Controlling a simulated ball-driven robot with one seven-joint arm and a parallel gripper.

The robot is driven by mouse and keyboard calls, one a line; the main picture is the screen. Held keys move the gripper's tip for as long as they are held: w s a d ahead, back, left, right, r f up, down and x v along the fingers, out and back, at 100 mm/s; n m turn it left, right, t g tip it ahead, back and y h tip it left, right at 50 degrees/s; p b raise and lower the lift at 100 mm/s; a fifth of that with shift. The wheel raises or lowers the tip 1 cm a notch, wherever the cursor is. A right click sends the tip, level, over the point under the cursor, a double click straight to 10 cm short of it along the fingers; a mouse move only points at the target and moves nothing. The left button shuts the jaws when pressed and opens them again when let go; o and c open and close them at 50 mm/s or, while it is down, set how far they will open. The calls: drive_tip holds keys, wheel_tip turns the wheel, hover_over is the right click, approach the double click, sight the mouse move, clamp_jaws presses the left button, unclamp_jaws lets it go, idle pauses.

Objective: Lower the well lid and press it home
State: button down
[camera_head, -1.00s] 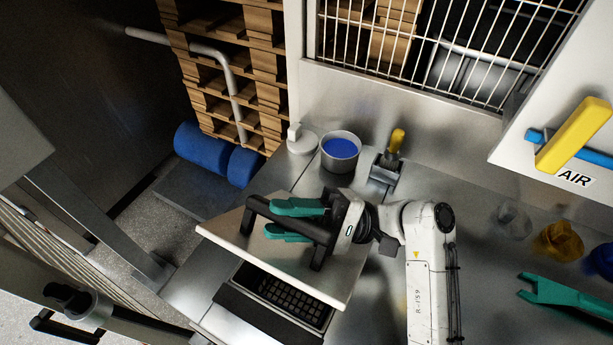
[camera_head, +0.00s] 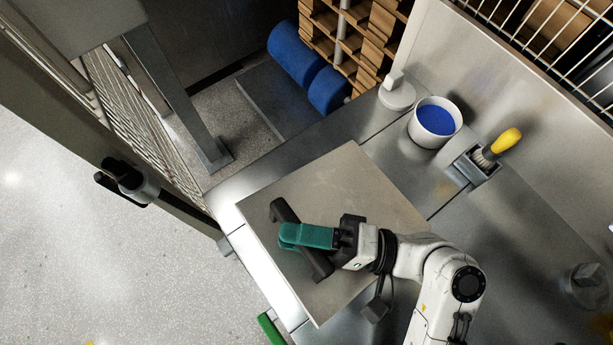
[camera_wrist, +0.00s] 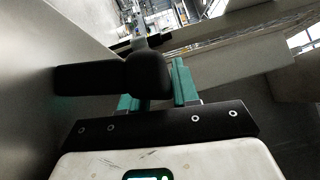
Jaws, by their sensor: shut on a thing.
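The well lid (camera_head: 345,185) is a square grey metal plate on the steel bench in the head view. It looks nearly flat and covers the well, which is hidden. I cannot tell whether the lid is fully seated. A black bar handle (camera_head: 284,209) stands on it. My gripper (camera_head: 298,237) has teal fingers and is shut on this handle, reaching in from the right. In the wrist view, the black handle (camera_wrist: 95,79) lies between the teal fingers of my gripper (camera_wrist: 155,90).
Behind the lid stand a white tub with blue contents (camera_head: 434,122), a white capped bottle (camera_head: 396,92) and a yellow-handled brush in a holder (camera_head: 480,164). A green object (camera_head: 271,328) shows at the bench's front edge. Open floor lies to the left.

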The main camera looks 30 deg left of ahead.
drive_tip(key=shift+w, duration=0.1)
drive_tip(key=c, duration=0.9)
unclamp_jaws()
drive_tip(key=p+v, duration=0.1)
drive_tip(key=v, duration=1)
drive_tip(key=shift+p, duration=0.3)
